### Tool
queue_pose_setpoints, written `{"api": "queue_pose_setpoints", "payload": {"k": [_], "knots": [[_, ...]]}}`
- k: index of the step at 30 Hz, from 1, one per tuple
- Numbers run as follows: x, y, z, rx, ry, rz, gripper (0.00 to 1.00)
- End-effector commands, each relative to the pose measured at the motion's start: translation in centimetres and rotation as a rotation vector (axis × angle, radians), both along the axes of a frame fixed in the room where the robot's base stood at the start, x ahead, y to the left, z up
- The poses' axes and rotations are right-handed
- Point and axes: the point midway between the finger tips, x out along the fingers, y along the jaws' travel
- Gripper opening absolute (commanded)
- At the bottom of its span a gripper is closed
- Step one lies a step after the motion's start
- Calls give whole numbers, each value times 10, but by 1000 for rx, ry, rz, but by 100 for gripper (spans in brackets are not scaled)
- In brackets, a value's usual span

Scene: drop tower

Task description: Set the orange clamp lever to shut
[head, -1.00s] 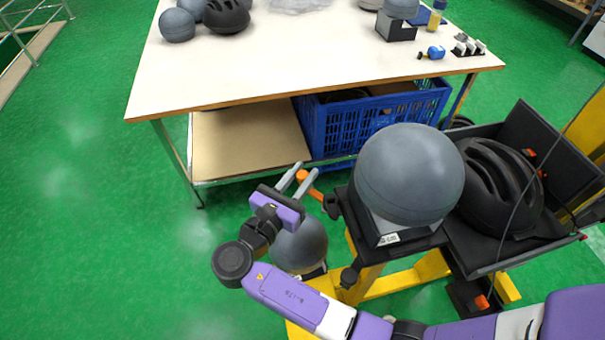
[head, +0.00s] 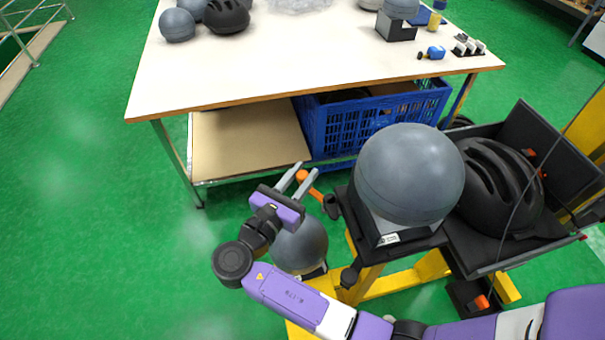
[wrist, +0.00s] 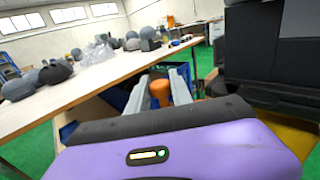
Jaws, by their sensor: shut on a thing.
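The orange clamp lever (head: 309,185) sticks out on the left side of the black clamp block that holds a grey headform (head: 410,175). My gripper (head: 307,167) reaches in from the left, and its two grey fingers lie on either side of the lever. In the wrist view the lever's rounded orange end (wrist: 159,90) shows between the fingertips of my gripper (wrist: 159,82), shut on it. The lever's pivot is mostly hidden in the wrist view.
A second grey headform (head: 300,246) sits low on the yellow frame, just below my gripper. A black helmet (head: 500,190) lies in the tray at right. A white-topped table (head: 300,60) with a blue crate (head: 375,125) beneath stands beyond. Green floor at left is clear.

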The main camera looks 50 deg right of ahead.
Motion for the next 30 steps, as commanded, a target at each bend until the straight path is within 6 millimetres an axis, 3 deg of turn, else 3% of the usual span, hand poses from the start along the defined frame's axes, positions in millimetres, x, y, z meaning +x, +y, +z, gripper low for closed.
{"api": "queue_pose_setpoints", "payload": {"k": [11, 30], "knots": [[-2, 7, 5, 0, 5, 86, 0], [-17, 45, 2, 1, 4, 590, 0]]}}
